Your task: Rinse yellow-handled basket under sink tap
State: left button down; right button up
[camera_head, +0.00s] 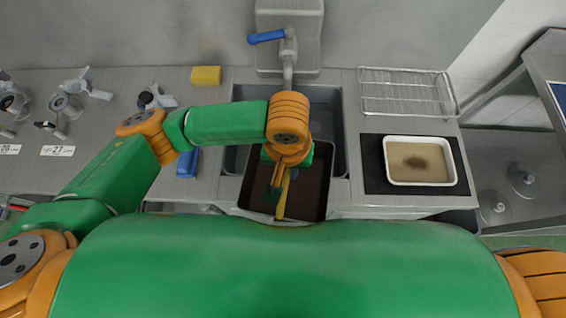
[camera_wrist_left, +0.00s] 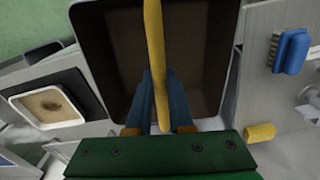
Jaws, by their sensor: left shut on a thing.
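My left gripper (camera_head: 281,182) is shut on the yellow handle (camera_head: 284,196) of a dark brown, square, open basket (camera_head: 313,196). In the left wrist view the handle (camera_wrist_left: 158,60) runs between the two blue fingers (camera_wrist_left: 160,105), with the basket (camera_wrist_left: 208,60) beyond them. The basket is over the front part of the grey sink (camera_head: 340,110) and overlaps its front edge; its exact height cannot be told. The tap (camera_head: 288,60), with a blue lever (camera_head: 267,36), stands behind the sink. My left wrist hides the end of its spout, and no water can be seen. My right gripper is out of view.
Right of the sink are a wire rack (camera_head: 402,92) and a white tray (camera_head: 418,182) of brownish contents on a black mat (camera_head: 374,178). Left are a yellow sponge (camera_head: 206,75), a blue brush (camera_head: 187,163) and valve fittings (camera_head: 66,105) with number labels.

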pick_arm(q)
jog(key=shift+w, duration=0.3)
jog(key=w+b, duration=0.1)
jog(key=w, duration=0.1)
jog(key=w+a+f+b, duration=0.1)
jog(key=w+b, duration=0.1)
jog(key=w, duration=0.1)
jog(key=w+f+b, duration=0.1)
jog(key=w, duration=0.2)
jog(key=shift+w+a+f+b, duration=0.1)
jog(key=shift+a+f+b, duration=0.1)
jog(key=shift+b, duration=0.1)
jog(key=shift+w+a, duration=0.2)
jog(key=shift+w, duration=1.8)
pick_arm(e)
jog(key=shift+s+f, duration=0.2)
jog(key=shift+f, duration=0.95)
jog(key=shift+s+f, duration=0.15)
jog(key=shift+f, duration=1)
pick_arm(q)
jog(key=shift+d, duration=0.1)
jog(key=shift+d, duration=0.55)
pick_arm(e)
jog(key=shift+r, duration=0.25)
pick_arm(q)
jog(key=shift+p, duration=0.3)
